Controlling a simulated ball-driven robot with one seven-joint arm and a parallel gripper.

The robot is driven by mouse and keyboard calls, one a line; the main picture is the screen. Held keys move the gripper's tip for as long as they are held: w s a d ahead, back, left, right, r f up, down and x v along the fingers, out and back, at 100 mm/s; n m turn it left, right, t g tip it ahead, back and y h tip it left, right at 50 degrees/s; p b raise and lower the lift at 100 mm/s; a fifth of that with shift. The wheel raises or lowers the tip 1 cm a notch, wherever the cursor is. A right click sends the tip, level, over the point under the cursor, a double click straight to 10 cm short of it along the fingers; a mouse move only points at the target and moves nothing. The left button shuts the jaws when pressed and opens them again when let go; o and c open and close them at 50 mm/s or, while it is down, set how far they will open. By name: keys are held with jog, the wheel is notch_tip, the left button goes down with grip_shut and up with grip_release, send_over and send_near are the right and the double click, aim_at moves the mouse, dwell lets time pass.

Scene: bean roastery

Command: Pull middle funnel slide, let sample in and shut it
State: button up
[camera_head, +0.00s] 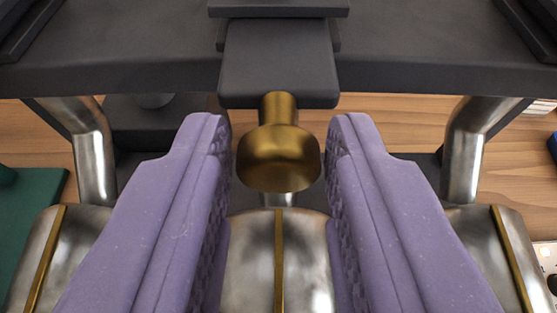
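The middle funnel slide (278,62) is a dark grey plate at the top centre, sticking out over the front edge of a dark frame. A brass knob (278,155) is fixed to its front end. My gripper (278,140) has two purple textured fingers, one on each side of the knob. The fingers are open, with a small gap to the knob on both sides. Below the knob stands a metal vessel (262,255) with a brass stripe, under the middle position. Whether any sample is inside the funnel or the vessel is hidden.
Similar metal vessels stand at left (45,260) and right (490,255), each below a bent metal tube (92,145). A green mat (35,215) lies at the left on the wooden table (395,125). Parts of a light panel and a blue thing show at the right edge.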

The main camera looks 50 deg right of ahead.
grip_shut()
jog(key=shift+s+a+r+p, duration=0.1)
jog(key=shift+s+a+p, duration=0.15)
jog(key=shift+p, duration=0.55)
jog(key=shift+o, duration=2.2)
grip_release()
jog(key=p+v, duration=0.1)
jog(key=v, duration=0.6)
jog(key=shift+s+a+p, duration=0.2)
jog(key=shift+a+p, duration=0.1)
jog(key=shift+p, duration=0.1)
